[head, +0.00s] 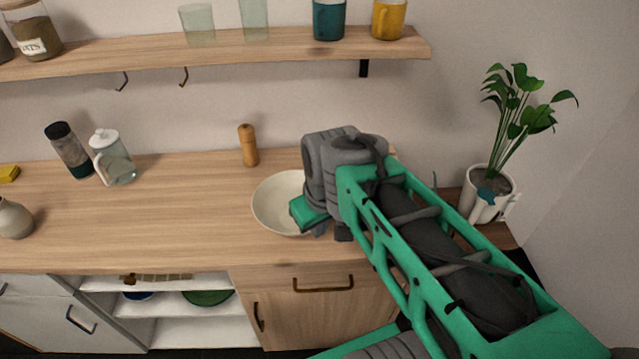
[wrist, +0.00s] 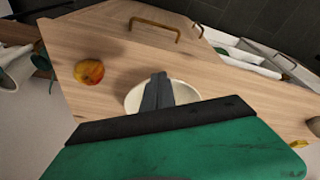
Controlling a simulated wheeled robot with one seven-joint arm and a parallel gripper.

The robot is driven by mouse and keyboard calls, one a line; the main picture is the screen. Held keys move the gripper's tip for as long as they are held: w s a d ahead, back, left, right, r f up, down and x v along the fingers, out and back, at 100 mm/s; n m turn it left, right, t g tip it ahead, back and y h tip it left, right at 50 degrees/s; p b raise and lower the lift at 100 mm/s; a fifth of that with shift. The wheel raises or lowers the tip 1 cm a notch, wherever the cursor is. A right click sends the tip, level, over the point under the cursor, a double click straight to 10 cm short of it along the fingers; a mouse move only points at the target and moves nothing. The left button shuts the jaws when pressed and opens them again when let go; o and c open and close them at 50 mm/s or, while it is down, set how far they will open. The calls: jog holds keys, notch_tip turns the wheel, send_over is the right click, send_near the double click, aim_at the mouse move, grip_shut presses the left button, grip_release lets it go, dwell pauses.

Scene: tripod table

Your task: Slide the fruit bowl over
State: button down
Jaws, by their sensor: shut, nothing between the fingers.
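A wooden pepper mill (head: 248,146) stands behind the bowl. A glass jug (head: 113,160) and a dark bottle (head: 69,150) stand farther left. A potted plant (head: 487,190) is beyond the right end. A shelf (head: 220,49) hangs above.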

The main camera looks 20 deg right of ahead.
jog(key=w+d+r+n+g+p, duration=0.2)
jog(key=w+d+n+g, duration=0.1)
jog(key=w+d+n, duration=1.05)
jog(key=shift+m, duration=0.55)
jog(key=f, duration=0.3)
jog(key=s+d+f, duration=0.1)
jog(key=f, duration=0.2)
jog(key=s+f, duration=0.1)
jog(key=f, duration=0.2)
jog(key=shift+d+p, duration=0.25)
jog(key=shift+p, duration=0.15)
jog(key=a, duration=0.2)
jog(key=w+a+p, duration=0.1)
jog(key=shift+w+f, duration=0.1)
jog(key=shift+f, duration=0.25)
jog(key=shift+w+a+f, duration=0.1)
jog(key=shift+a, duration=0.25)
